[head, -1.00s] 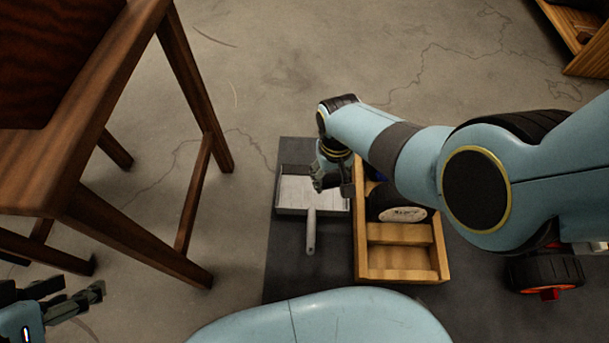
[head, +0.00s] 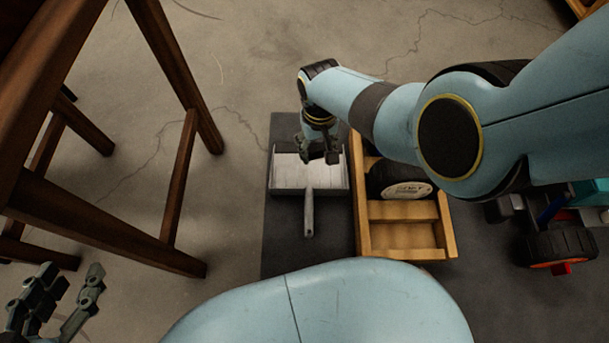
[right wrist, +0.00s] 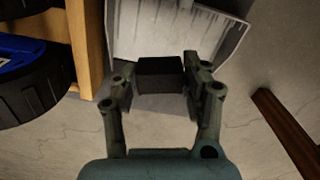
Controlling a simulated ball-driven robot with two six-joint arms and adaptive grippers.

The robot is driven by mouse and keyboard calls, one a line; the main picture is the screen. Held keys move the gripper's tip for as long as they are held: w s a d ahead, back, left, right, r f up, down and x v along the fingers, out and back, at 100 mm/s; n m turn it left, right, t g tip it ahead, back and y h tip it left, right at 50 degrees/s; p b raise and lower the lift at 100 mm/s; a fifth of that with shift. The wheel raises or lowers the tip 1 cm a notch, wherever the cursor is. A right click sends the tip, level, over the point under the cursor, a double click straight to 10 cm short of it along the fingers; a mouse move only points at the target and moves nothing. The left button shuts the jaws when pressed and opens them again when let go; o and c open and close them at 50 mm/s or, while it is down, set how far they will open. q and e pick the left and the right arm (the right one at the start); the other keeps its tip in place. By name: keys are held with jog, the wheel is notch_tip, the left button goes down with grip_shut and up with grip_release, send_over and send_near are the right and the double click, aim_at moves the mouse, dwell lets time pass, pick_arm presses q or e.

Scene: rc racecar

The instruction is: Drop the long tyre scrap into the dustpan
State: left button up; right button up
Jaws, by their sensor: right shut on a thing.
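The grey dustpan (head: 285,178) lies on a dark mat with its handle towards me; it also shows in the right wrist view (right wrist: 210,35). My right gripper (head: 318,155) is over the dustpan's far part. In the right wrist view it is shut on a dark, block-shaped piece, the tyre scrap (right wrist: 160,72). The scrap is held between the fingertips, with the pan behind it; its full length cannot be told. My left gripper (head: 70,290) is at the lower left, fingers spread, empty, far from the dustpan.
A wooden crate (head: 446,235) with a black tyre (head: 395,180) stands just right of the dustpan. A wooden chair (head: 175,180) stands at the left. A car with black wheels (head: 562,245) is at the right. Bare concrete floor lies beyond the mat (head: 282,230).

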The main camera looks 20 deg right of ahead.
jog(key=shift+f, duration=0.25)
jog(key=o, duration=0.9)
jog(key=shift+r, duration=0.1)
jog(key=shift+r, duration=3.65)
